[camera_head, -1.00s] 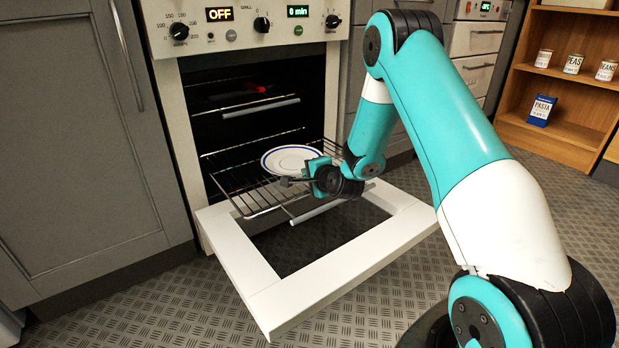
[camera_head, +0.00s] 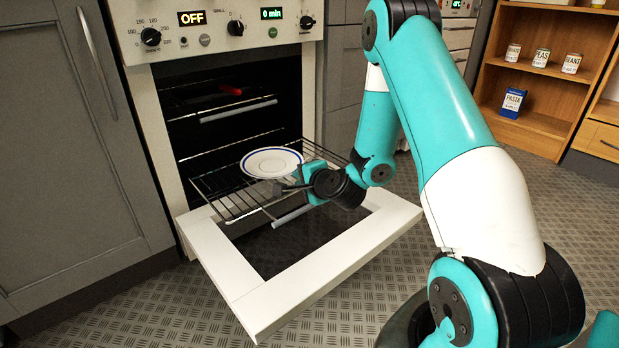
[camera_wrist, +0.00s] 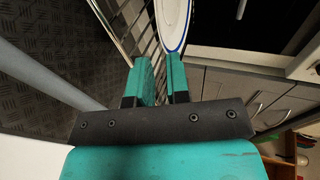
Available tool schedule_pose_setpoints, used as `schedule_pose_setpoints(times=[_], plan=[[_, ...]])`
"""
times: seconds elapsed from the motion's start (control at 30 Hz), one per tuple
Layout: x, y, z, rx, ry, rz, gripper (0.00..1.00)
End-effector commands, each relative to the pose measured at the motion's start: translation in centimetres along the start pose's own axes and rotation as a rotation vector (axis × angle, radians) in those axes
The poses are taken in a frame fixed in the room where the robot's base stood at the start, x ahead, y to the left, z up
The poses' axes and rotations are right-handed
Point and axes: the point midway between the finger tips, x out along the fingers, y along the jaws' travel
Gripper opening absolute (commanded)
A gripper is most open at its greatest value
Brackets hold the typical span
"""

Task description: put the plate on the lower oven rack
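The white plate (camera_head: 271,162) with a blue rim line lies on the pulled-out lower oven rack (camera_head: 240,207). Part of the plate also shows at the top of the wrist view (camera_wrist: 173,22). My gripper (camera_head: 280,188) is just in front of the plate, at the near right of it, above the rack. In the wrist view its two teal fingers (camera_wrist: 158,78) stand apart with nothing between them but a view of the rack wires. The plate's rim lies just beyond the right finger; I cannot tell whether they touch.
The white oven door (camera_head: 300,290) is open, folded down below the rack. An upper rack (camera_head: 235,110) with a pale bar is inside the oven. Grey cabinets (camera_head: 60,150) flank the oven. A wooden shelf (camera_head: 540,115) with cans stands at the back right. The floor in front is clear.

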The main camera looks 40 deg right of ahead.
Motion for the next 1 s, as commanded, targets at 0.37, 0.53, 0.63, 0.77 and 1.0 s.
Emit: schedule_pose_setpoints(times=[0.37, 0.53, 0.63, 0.77, 1.0], plan=[[-4.4, -0.4, 1.0, -0.028, -0.035, -0.002, 0.16], [-6.8, -4.0, 9.7, -0.299, -0.347, 0.005, 0.16], [-11.2, -5.3, 17.1, -0.588, -0.632, 0.027, 0.16], [-19.3, -5.0, 23.3, -0.991, -0.967, 0.07, 0.16], [-32.0, -3.0, 24.2, -1.549, -1.339, 0.176, 0.16]])
